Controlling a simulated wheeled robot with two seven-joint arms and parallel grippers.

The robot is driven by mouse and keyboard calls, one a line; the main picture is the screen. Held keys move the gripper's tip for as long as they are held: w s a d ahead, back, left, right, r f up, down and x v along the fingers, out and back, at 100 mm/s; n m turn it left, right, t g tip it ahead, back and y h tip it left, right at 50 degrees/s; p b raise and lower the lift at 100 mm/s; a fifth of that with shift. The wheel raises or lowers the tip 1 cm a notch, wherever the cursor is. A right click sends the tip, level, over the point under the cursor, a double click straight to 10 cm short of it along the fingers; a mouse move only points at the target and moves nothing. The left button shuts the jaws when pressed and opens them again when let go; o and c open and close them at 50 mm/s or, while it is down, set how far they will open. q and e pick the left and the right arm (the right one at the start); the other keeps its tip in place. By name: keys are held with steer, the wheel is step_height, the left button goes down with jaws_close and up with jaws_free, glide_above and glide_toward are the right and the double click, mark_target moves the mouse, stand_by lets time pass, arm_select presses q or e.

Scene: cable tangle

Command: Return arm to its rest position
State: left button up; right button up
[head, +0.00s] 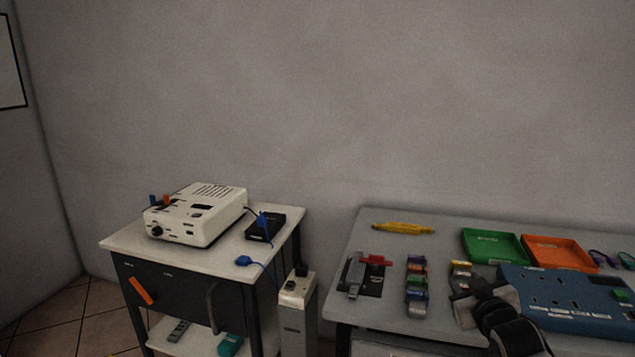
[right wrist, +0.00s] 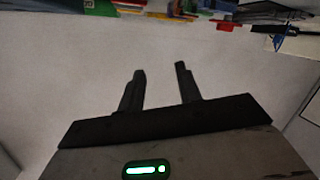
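My right arm comes in at the lower right of the head view, over the front of the grey table (head: 385,325). Its gripper (head: 482,288) is above the tabletop, left of the blue panel (head: 585,303). In the right wrist view the two dark fingers (right wrist: 160,72) stand apart with only plain grey surface between them, so it is open and empty. The tabletop items show at the top edge of that view, apart from the fingers. My left gripper is in neither view.
Green (head: 493,246) and orange (head: 558,252) trays lie at the table's back. A yellow tool (head: 403,228), a black board with a red part (head: 375,262) and a row of coloured pieces (head: 417,285) lie left. A white device (head: 197,215) with blue cables (head: 245,261) is on the cart.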

steer(key=s+a+f+g+y, duration=0.1)
steer(key=s+a+f, duration=0.4)
steer(key=s+f, duration=0.25)
steer(key=s+a+f+g+y, duration=0.2)
steer(key=s+a+f, duration=0.35)
steer(key=s, duration=0.25)
steer(key=s+a+f+g, duration=0.1)
steer(key=s+a+f, duration=0.1)
steer(key=s, duration=0.7)
steer(key=s+a+f+g+y, duration=0.1)
steer(key=s+a, duration=0.3)
steer(key=s, duration=0.5)
steer(key=shift+f, duration=0.6)
